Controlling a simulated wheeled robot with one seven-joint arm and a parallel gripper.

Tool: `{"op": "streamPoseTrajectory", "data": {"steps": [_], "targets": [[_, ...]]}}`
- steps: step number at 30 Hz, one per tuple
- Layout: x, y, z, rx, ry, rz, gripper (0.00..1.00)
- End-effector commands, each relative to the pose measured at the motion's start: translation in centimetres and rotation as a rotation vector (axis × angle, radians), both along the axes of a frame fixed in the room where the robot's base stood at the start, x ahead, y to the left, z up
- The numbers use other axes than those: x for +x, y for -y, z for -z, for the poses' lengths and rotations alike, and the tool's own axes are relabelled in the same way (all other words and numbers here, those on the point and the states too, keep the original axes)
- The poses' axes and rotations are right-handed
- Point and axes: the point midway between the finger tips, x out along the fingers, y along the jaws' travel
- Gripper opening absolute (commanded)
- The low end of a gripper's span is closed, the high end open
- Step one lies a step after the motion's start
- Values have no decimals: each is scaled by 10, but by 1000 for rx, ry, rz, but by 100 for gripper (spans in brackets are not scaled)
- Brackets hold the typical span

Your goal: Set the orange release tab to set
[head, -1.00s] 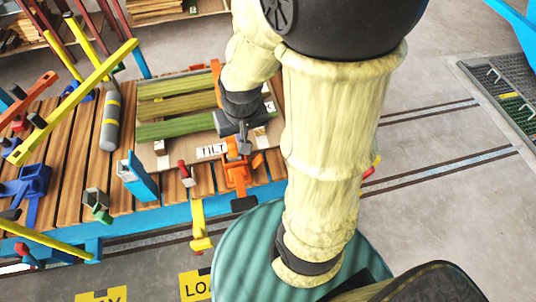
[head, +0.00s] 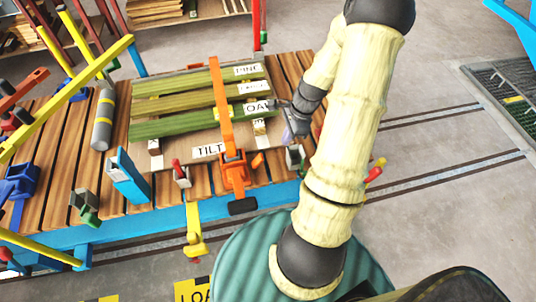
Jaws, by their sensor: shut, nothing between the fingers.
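An orange clamp (head: 233,170) sits at the front edge of the slatted table, with a long orange bar (head: 221,105) reaching back across the green planks. A small orange tab (head: 258,160) sticks out at the right of the clamp's body; I take it for the release tab, but its set marking is not legible. My gripper (head: 289,134) is to the right of the tab and the clamp, apart from both, near the table's right end. It is shut and empty. The fingertips are small and partly blurred.
A yellow handle (head: 195,235) hangs in front.

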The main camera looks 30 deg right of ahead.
Motion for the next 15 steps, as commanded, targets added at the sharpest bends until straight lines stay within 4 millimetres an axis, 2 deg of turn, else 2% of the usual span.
{"op": "streamPoseTrajectory", "data": {"steps": [8, 15], "targets": [[0, -1, 4, -1, -1, -4, 0], [2, -10, 33, 2, -3, -5, 0]]}}
